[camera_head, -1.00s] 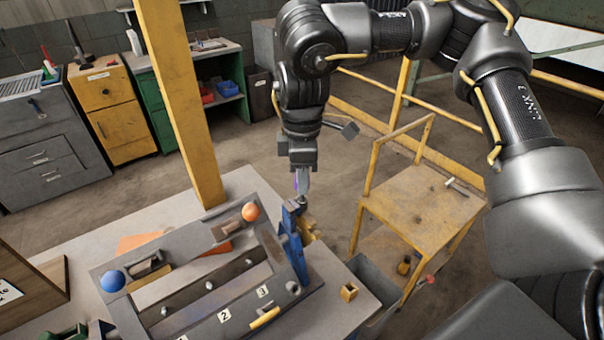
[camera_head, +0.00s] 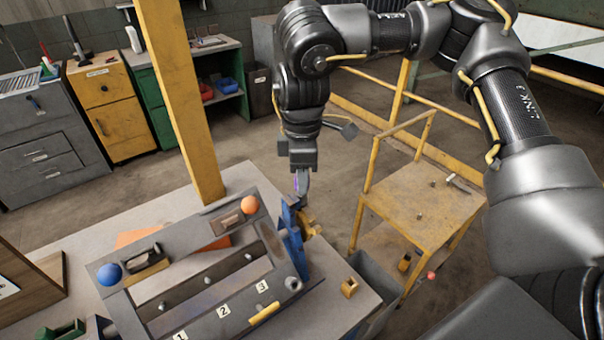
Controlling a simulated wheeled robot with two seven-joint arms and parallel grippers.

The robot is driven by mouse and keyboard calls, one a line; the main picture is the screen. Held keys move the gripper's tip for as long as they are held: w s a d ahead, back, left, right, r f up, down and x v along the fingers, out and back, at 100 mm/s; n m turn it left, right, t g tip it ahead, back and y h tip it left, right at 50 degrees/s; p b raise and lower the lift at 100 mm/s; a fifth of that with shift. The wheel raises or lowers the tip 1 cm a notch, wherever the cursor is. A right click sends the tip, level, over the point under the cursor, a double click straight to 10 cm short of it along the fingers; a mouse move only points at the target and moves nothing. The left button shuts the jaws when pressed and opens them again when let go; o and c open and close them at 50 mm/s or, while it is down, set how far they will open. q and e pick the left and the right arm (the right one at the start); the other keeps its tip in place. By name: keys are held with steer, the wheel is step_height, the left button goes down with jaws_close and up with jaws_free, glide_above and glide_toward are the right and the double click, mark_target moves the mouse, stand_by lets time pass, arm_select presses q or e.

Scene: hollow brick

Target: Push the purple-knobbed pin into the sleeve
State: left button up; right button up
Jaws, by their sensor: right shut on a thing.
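My right gripper (camera_head: 301,187) points down at the right end of a grey fixture frame (camera_head: 230,325) on the table. It is shut on the purple-knobbed pin (camera_head: 296,183), of which only a sliver of purple shows between the fingers. Just below the fingertips stands a blue bracket (camera_head: 291,240) with a brass-coloured part (camera_head: 309,226) beside it. The sleeve cannot be told apart clearly here, and the pin's lower end is hidden. I cannot tell whether the pin is inside anything. My left gripper is not in view.
The fixture carries an orange ball (camera_head: 250,204), a blue ball (camera_head: 109,274) and a yellow handle (camera_head: 264,314). A small brass block (camera_head: 349,287) lies near the table's right edge. A yellow post (camera_head: 180,100) rises behind, and a yellow cart (camera_head: 425,195) stands to the right.

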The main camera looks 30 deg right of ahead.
steer(key=shift+f+b, duration=0.55)
steer(key=shift+f, duration=0.25)
steer(key=o, duration=1)
steer(key=shift+o, duration=0.2)
steer(key=shift+r, duration=0.1)
step_height(320, 180, up, 11)
steer(key=shift+f+b, duration=0.15)
steer(key=shift+b, duration=0.3)
steer(key=shift+a, duration=0.1)
